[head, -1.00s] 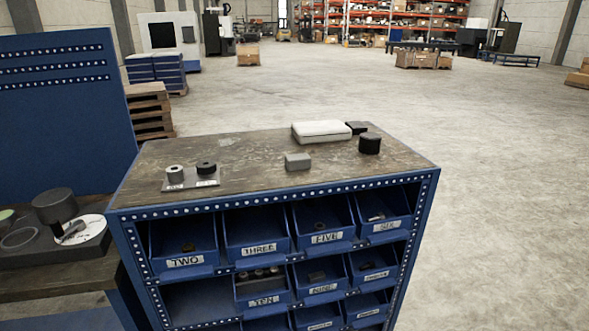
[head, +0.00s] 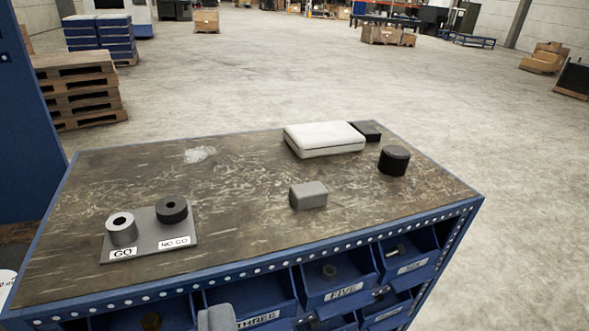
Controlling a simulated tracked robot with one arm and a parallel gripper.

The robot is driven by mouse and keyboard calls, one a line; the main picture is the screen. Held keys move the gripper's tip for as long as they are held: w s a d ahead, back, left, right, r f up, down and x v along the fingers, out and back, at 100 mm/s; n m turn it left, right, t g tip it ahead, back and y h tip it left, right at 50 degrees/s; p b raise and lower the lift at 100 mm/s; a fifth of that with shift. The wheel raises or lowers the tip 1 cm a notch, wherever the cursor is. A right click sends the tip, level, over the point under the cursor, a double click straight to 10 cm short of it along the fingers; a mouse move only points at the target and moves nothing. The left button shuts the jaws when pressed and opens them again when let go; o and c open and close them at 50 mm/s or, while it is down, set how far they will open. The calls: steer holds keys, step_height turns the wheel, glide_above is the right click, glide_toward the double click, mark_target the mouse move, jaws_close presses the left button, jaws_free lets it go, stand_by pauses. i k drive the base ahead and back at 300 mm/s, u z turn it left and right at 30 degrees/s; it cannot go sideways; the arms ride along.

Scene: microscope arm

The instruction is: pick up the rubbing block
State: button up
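The small grey block (head: 308,195), which I take to be the rubbing block, lies on the worn top of the blue cabinet (head: 240,225), right of the middle. Its top edges are rounded and nothing touches it. A grey rounded piece (head: 217,318) pokes up at the bottom edge, in front of the bins. It looks like the tip of my gripper, well below and left of the block and apart from it. The rest of the gripper is out of the picture, so its opening is not shown.
A black cylinder (head: 394,160) stands to the right. A gauge plate (head: 150,235) with two rings is at the left. The top around the block is clear.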

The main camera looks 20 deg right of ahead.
mark_target(310, 195)
steer(key=z, duration=0.35)
steer(key=i, duration=0.9)
steer(key=z, duration=0.65)
